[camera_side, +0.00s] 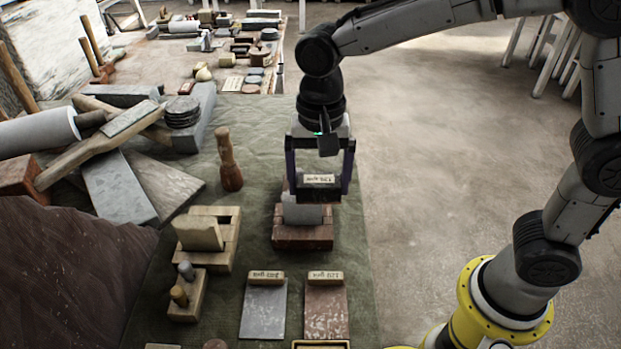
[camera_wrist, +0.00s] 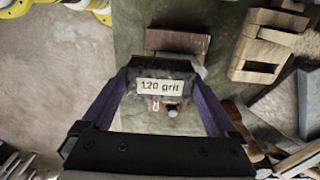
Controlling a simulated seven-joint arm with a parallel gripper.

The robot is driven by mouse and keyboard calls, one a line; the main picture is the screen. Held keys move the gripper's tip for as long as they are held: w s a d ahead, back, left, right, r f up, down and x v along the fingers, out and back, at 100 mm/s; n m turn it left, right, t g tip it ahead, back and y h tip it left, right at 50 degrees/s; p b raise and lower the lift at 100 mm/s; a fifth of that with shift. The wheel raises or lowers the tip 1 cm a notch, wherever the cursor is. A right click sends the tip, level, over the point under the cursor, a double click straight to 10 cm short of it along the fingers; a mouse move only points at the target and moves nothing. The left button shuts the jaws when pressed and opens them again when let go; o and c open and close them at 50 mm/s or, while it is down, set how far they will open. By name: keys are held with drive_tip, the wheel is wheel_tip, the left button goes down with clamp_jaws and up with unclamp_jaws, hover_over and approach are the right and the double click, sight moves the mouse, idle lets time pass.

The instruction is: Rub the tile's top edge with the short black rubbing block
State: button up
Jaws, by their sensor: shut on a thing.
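My gripper (camera_side: 319,190) is shut on a short black block with a pale label, the rubbing block (camera_side: 320,193). In the wrist view the block (camera_wrist: 162,101) lies between the purple fingers, and its label reads "120 grit". A grey tile (camera_side: 301,214) stands in a reddish-brown holder (camera_side: 303,238), directly below the block in the side view. The block covers part of the tile there, and I cannot tell whether they touch. In the wrist view the holder (camera_wrist: 177,41) shows just beyond the block.
A wooden holder with a pale piece (camera_side: 198,233) stands to the left, with a mallet (camera_side: 228,160) behind it. A grey plate (camera_side: 263,310) and a reddish plate (camera_side: 327,310) with labelled wooden strips lie in front. Slabs and tools crowd the left; right of the green cloth is bare floor.

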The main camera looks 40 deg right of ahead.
drive_tip(key=shift+s+d+f, duration=0.1)
drive_tip(key=shift+s+d, duration=0.2)
drive_tip(key=shift+s, duration=0.05)
drive_tip(key=shift+w+a, duration=1.55)
drive_tip(key=shift+a, duration=0.05)
drive_tip(key=shift+s+d, duration=1)
drive_tip(key=shift+d, duration=0.05)
drive_tip(key=shift+s+d, duration=0.55)
drive_tip(key=shift+s, duration=0.05)
drive_tip(key=shift+f, duration=0.1)
drive_tip(key=shift+w+a+r, duration=0.8)
drive_tip(key=shift+w, duration=0.05)
drive_tip(key=shift+r, duration=0.15)
